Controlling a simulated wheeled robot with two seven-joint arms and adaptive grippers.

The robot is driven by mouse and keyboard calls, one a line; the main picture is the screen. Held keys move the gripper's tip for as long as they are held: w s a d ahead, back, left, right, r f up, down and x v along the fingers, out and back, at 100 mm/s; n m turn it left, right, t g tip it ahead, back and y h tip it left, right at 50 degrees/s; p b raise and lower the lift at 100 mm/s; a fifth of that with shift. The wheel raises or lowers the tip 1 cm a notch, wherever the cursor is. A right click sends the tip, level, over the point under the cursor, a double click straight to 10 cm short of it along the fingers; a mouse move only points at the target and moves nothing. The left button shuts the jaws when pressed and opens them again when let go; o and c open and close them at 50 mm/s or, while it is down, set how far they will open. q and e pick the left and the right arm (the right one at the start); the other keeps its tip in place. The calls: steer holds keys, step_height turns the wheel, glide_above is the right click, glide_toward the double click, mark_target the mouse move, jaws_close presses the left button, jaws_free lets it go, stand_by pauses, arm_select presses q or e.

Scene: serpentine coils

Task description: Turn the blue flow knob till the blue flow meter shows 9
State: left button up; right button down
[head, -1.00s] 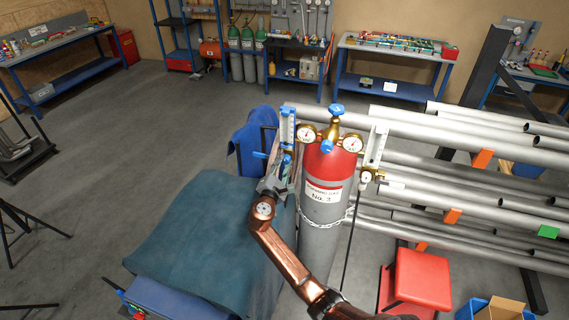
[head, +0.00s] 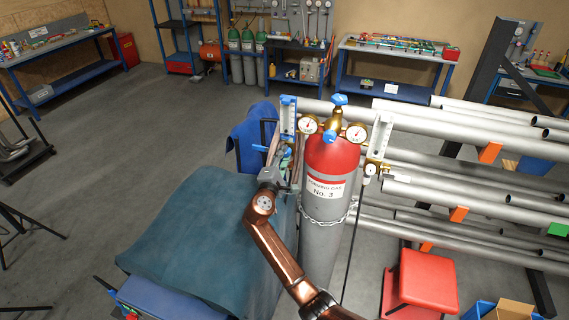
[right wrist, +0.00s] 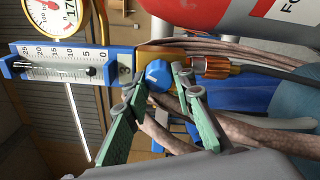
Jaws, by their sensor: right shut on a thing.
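The blue flow meter (head: 288,117) stands upright at the left of the brass regulator on the gas cylinder (head: 324,205). In the right wrist view the flow meter (right wrist: 65,63) lies sideways, its scale running from 25 to 0. Its dark float sits near the 5 mark. The blue flow knob (right wrist: 158,76) is at the zero end of the meter. My right gripper (head: 284,160) is at the lower part of the meter. In the right wrist view its green fingers (right wrist: 157,82) are on both sides of the knob, shut on it. My left gripper is out of view.
Two round gauges, left (head: 308,124) and right (head: 357,132), flank the blue top valve (head: 339,99). A second, pale flow meter (head: 380,137) stands at the right. Pipes (head: 470,145) lie on a rack to the right. A red stool (head: 427,278) stands in front.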

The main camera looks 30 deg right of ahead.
steer(key=shift+m+b, duration=4.7)
steer(key=shift+b, duration=0.6)
steer(key=c, duration=1.6)
jaws_free()
steer(key=v, duration=1.2)
steer(key=shift+w+a, duration=0.1)
steer(key=shift+w, duration=0.05)
